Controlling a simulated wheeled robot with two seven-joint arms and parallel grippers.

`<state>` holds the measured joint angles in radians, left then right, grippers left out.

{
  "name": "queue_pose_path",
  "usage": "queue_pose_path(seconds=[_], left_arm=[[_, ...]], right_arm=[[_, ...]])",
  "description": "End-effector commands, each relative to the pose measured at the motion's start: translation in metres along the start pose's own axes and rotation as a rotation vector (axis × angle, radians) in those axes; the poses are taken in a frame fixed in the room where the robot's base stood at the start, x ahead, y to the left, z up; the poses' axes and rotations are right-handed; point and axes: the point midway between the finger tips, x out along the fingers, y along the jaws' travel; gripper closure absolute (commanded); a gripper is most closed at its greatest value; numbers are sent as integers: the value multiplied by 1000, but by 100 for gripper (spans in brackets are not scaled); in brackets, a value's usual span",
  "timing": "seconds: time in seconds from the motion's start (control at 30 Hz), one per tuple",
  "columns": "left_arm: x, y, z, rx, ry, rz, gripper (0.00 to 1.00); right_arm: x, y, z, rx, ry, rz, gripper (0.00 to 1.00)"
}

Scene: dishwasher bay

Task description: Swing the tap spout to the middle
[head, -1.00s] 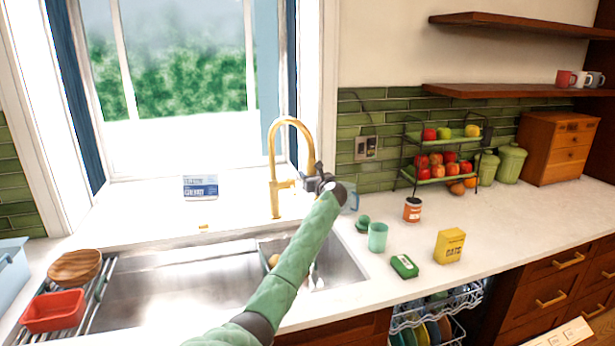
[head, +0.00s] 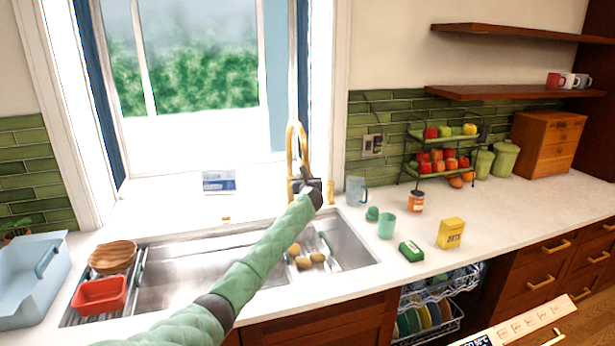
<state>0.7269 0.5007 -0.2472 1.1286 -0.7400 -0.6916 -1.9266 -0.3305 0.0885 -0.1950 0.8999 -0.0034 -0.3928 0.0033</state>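The gold tap (head: 290,140) stands behind the sink, near the window. Its arched spout looks narrow from here and points mostly towards me, with its end low beside my gripper. My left gripper (head: 303,186), at the end of a green-sleeved arm, is at the spout's lower end. Its fingers are small, dark and overlap the tap, so I cannot tell whether they are open or shut on it. The steel sink (head: 190,281) has a wide left basin and a smaller right basin, partly hidden by my arm. My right gripper is not in view.
A glass mug (head: 356,190), green cup (head: 386,226), orange-labelled can (head: 416,201), green box (head: 411,250) and yellow box (head: 451,233) stand right of the sink. A red dish (head: 100,294) and wooden bowl (head: 113,257) sit at left.

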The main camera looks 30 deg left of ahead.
Motion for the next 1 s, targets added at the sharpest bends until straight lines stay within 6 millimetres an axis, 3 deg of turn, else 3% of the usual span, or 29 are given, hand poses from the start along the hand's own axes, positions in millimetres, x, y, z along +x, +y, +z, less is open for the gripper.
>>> queue_pose_path(seconds=[0.27, 0.5, 0.53, 0.6, 1.0], left_arm=[[0, 5, 0, 1, -1, 3, 100], [0, 5, 1, 1, -1, 2, 100], [0, 5, 1, 1, -2, 2, 57], [0, 4, 1, 1, -1, 2, 44], [-5, 4, -2, 1, -1, 1, 41]], right_arm=[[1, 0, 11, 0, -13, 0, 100], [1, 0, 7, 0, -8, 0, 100], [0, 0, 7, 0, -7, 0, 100], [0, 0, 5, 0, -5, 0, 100], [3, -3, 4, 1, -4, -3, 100]])
